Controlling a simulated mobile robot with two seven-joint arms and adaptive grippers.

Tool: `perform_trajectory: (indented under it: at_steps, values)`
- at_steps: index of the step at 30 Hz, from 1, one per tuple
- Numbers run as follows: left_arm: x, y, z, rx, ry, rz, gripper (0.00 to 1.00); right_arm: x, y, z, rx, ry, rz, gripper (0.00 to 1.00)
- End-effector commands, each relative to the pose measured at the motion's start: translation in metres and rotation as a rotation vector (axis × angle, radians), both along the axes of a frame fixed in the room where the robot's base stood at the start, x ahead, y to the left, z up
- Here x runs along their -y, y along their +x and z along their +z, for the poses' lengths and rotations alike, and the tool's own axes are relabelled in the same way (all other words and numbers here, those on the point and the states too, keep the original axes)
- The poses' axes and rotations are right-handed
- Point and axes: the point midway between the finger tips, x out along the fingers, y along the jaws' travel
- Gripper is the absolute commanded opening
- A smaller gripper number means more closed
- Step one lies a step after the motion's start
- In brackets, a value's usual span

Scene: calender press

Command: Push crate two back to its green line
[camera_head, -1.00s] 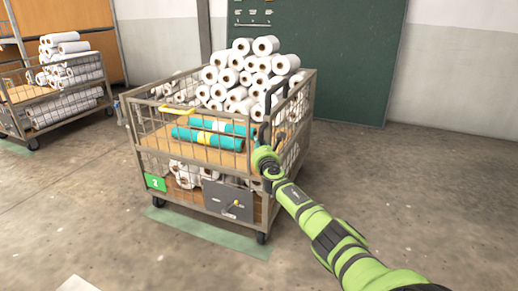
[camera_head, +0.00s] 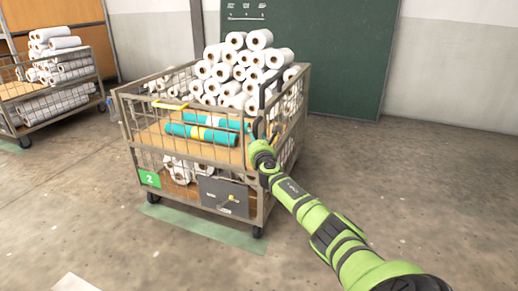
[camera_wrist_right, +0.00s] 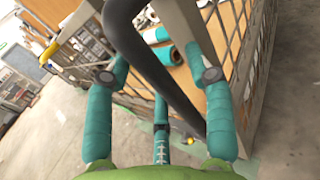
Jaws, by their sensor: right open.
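Crate two is a wire-sided wheeled cart with a green "2" plate (camera_head: 149,179) and a wooden shelf, in the middle of the head view. The green line (camera_head: 205,231) is a strip on the floor along the crate's near lower side, close by its near wheels. My right gripper (camera_head: 256,133) is at the black upright handle (camera_head: 268,100) on the crate's right near corner. In the right wrist view, the open teal fingers of this gripper (camera_wrist_right: 158,57) stand either side of the black handle (camera_wrist_right: 150,65). My left gripper is not in view.
White rolls (camera_head: 240,70) are piled on the crate, with teal rolls (camera_head: 200,133) in front. Another loaded cart (camera_head: 55,100) stands at the far left. A dark green board (camera_head: 345,60) is on the back wall. Open concrete floor (camera_head: 430,190) lies right and in front.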

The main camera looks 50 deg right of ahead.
Motion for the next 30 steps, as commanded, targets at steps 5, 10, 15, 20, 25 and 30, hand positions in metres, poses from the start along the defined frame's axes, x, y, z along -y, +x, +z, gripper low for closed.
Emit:
perform_trajectory:
  at_steps: [5,10,15,20,25,30]
  values:
    - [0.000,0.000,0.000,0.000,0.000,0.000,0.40,-0.010,-0.015,-0.001,-0.002,-0.003,0.003,0.54]
    - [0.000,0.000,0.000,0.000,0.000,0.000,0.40,-0.023,-0.034,-0.002,-0.006,-0.002,0.003,0.54]
    - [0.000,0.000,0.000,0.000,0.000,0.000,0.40,-0.038,-0.056,-0.002,-0.008,-0.001,0.003,0.54]
    - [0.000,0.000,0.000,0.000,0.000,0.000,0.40,-0.051,-0.075,-0.002,-0.008,-0.001,0.004,0.54]
    - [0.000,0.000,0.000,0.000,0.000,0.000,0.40,-0.060,-0.089,-0.001,-0.004,0.001,0.001,0.54]
    - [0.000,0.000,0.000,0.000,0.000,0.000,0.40,-0.063,-0.095,0.000,-0.003,0.002,0.000,0.54]
